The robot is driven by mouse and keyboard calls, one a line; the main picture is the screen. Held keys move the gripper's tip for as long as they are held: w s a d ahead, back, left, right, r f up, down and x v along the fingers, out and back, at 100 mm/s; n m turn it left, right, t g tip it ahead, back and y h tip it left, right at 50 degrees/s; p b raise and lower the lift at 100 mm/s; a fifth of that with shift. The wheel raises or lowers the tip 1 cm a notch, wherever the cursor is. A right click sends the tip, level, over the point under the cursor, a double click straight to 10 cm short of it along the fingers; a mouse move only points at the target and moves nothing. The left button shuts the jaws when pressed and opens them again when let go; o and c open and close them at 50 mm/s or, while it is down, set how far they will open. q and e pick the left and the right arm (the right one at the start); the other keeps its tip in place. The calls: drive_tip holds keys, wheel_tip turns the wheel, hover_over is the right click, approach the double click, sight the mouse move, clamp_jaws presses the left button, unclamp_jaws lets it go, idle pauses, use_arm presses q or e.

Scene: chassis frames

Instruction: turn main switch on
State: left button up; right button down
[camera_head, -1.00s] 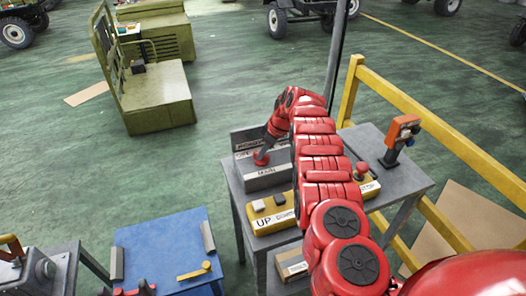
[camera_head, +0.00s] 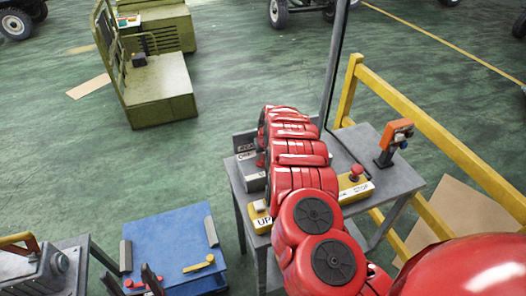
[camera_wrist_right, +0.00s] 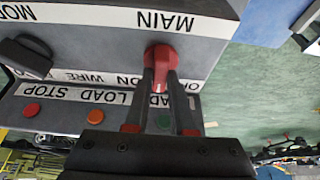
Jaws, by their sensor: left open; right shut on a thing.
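The main switch (camera_wrist_right: 160,55) is a red rotary knob on a grey panel, beside the upside-down label MAIN in the right wrist view. My right gripper (camera_wrist_right: 159,78) is shut on the knob's handle, one dark finger on each side. In the head view my red right arm hides most of the grey control box (camera_head: 248,172), and the right gripper itself cannot be made out there. My left gripper (camera_head: 149,279) is open and empty at the lower left, by the blue table.
A dark knob (camera_wrist_right: 26,56) and red and orange buttons (camera_wrist_right: 95,115) share the panel. A yellow box with a red button (camera_head: 356,172) and an orange-grey device (camera_head: 396,138) stand on the grey table. A yellow railing (camera_head: 440,137) runs behind. The blue table (camera_head: 165,240) stands left.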

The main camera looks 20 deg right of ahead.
drive_tip(key=shift+a+r+m+h+p, duration=0.1)
drive_tip(key=shift+m+h+p, duration=0.3)
drive_tip(key=shift+m, duration=1)
drive_tip(key=shift+a+f+m+h+b, duration=0.1)
drive_tip(key=shift+f+m+h+b, duration=0.2)
drive_tip(key=shift+m+h+b, duration=0.4)
drive_tip(key=m+g+b, duration=0.1)
drive_tip(key=m+b, duration=0.3)
drive_tip(key=b, duration=0.3)
drive_tip(key=shift+f+h, duration=0.1)
drive_tip(key=shift+h, duration=0.3)
drive_tip(key=shift+m+b, duration=0.3)
drive_tip(key=shift+b, duration=0.25)
drive_tip(key=shift+r, duration=0.25)
drive_tip(key=c, duration=0.8)
unclamp_jaws()
drive_tip(key=shift+o, duration=0.2)
